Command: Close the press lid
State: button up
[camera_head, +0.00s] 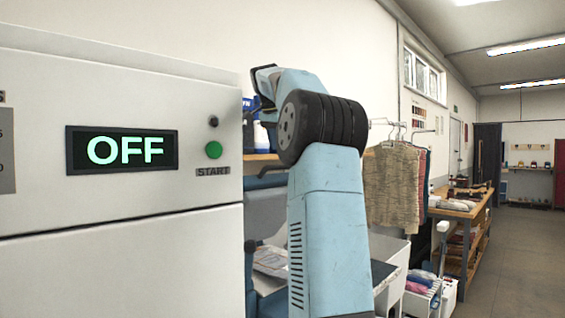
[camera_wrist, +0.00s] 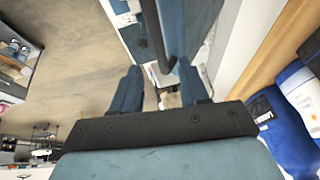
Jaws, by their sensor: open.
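The press shows partly in the head view as a blue panel (camera_head: 264,212), between the white cabinet and my arm. My arm hides much of it, and I cannot tell its lid's exact angle. In the wrist view, a blue part of the press (camera_wrist: 188,28) with a dark bar (camera_wrist: 154,35) beside it lies beyond my fingers. My gripper (camera_wrist: 160,76) is open, its two dark blue fingers apart with nothing seen held between them. I cannot tell whether a finger touches the bar. The fingers are not clearly seen in the head view.
A white cabinet (camera_head: 110,240) with an OFF display (camera_head: 122,150) and green START button (camera_head: 213,150) stands close at left. Blue bottles (camera_wrist: 285,130) on a wooden shelf are close at right in the wrist view. Hanging garments (camera_head: 392,185), a white bin (camera_head: 390,250) and a workbench (camera_head: 460,205) stand right of my arm.

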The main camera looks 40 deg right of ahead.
jog(key=x, duration=0.6)
jog(key=shift+d+f, duration=0.15)
jog(key=shift+f, duration=0.25)
grip_shut()
dwell(0.4)
